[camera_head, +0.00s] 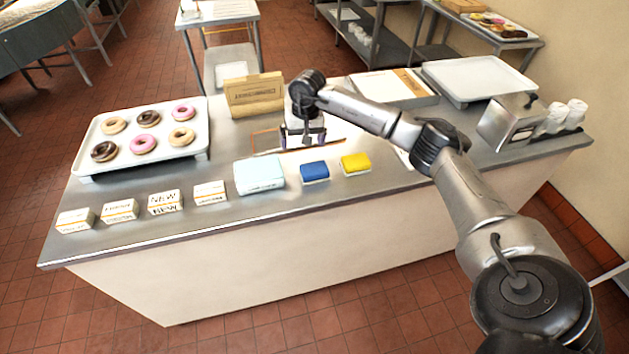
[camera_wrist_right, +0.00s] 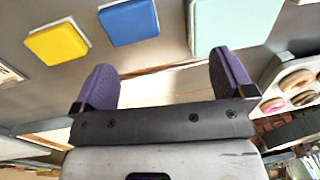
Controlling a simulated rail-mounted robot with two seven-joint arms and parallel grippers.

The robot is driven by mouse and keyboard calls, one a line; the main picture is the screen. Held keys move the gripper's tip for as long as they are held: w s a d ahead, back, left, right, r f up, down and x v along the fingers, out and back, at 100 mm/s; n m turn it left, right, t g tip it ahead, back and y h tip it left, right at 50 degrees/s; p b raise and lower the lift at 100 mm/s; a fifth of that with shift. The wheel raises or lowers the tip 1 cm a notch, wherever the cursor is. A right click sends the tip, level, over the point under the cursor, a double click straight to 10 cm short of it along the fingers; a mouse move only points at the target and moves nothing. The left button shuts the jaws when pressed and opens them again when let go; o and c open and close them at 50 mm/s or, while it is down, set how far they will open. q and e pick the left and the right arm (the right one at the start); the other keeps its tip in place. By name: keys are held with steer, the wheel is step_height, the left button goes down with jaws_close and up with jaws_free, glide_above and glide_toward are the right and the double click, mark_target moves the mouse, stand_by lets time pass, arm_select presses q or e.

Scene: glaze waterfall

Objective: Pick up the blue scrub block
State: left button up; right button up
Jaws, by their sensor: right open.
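My left gripper is not in either view.
A tray of donuts (camera_head: 92,160) stands at the left, with several small label cards (camera_head: 166,202) along the front edge. A brown paper bag (camera_head: 254,94), an empty white tray (camera_head: 478,78) and a metal napkin dispenser (camera_head: 508,121) stand farther back or right. The counter before the blue block is clear.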

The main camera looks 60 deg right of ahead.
steer(key=s+d, duration=0.1)
steer(key=d, duration=0.2)
glide_above(315, 168)
steer(key=shift+g+h, duration=0.4)
steer(key=f, duration=0.6)
steer(key=shift+w+d+f+b, duration=0.1)
steer(key=shift+w+f+b, duration=0.2)
steer(key=shift+b, duration=0.05)
steer(key=shift+f, duration=0.9)
steer(key=f, duration=0.4)
steer(key=shift+s+a, duration=0.2)
steer(key=shift+s, duration=0.05)
steer(key=shift+f, duration=0.35)
steer(key=shift+c, duration=0.4)
steer(key=c, duration=0.5)
steer(key=shift+c, duration=0.2)
